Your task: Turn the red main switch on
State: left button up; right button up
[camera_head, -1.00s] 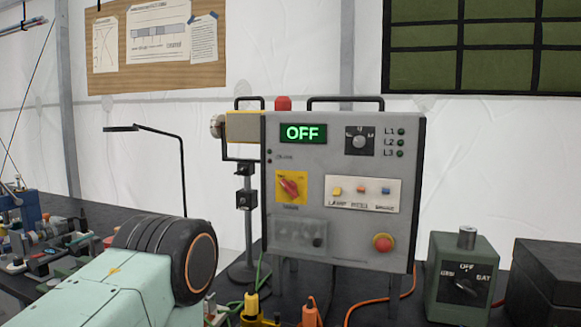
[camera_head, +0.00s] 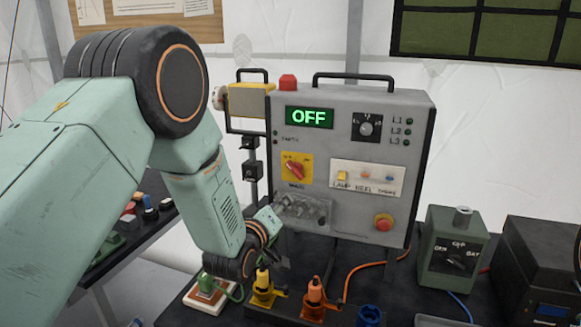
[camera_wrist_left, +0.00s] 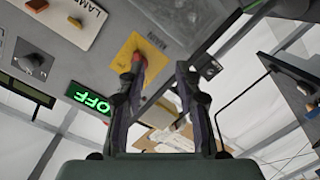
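The red main switch (camera_head: 295,170) is a rotary knob on a yellow plate, on the left of the grey control panel (camera_head: 350,240). Its handle is tilted. The green display (camera_head: 309,117) above reads OFF. In the left wrist view the red switch (camera_wrist_left: 138,64) lies just beyond the tip of one finger, on its yellow plate. My left gripper (camera_wrist_left: 160,76) is open and empty, with its fingers apart and pointing toward the panel. In the head view its wrist is below and left of the switch, and the fingers are hard to make out. My right gripper is not in view.
The panel also carries a clear cover (camera_head: 303,211), a red push button (camera_head: 383,222) and a row of small buttons (camera_head: 367,177). Yellow (camera_head: 262,287) and orange (camera_head: 314,297) plugs stand below. A green selector box (camera_head: 450,246) stands to the right.

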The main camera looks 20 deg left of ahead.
pick_arm(q)
jog(key=t, duration=0.1)
send_near(293, 170)
jog(key=shift+n, duration=0.3)
jog(key=w, duration=0.3)
jog(key=w+p, duration=0.1)
jog(key=w, duration=0.3)
jog(key=shift+a+f, duration=0.1)
jog(key=shift+f, duration=0.1)
jog(key=shift+w+a, duration=0.1)
jog(key=shift+w, duration=0.45)
jog(key=shift+w+d, duration=0.35)
jog(key=shift+w, duration=0.1)
jog(key=shift+a, duration=0.3)
jog(key=shift+c, duration=1.2)
jog(key=shift+s+d+r, duration=0.1)
jog(key=shift+d, duration=0.15)
jog(key=c, duration=0.4)
grip_shut()
jog(key=shift+a, duration=0.1)
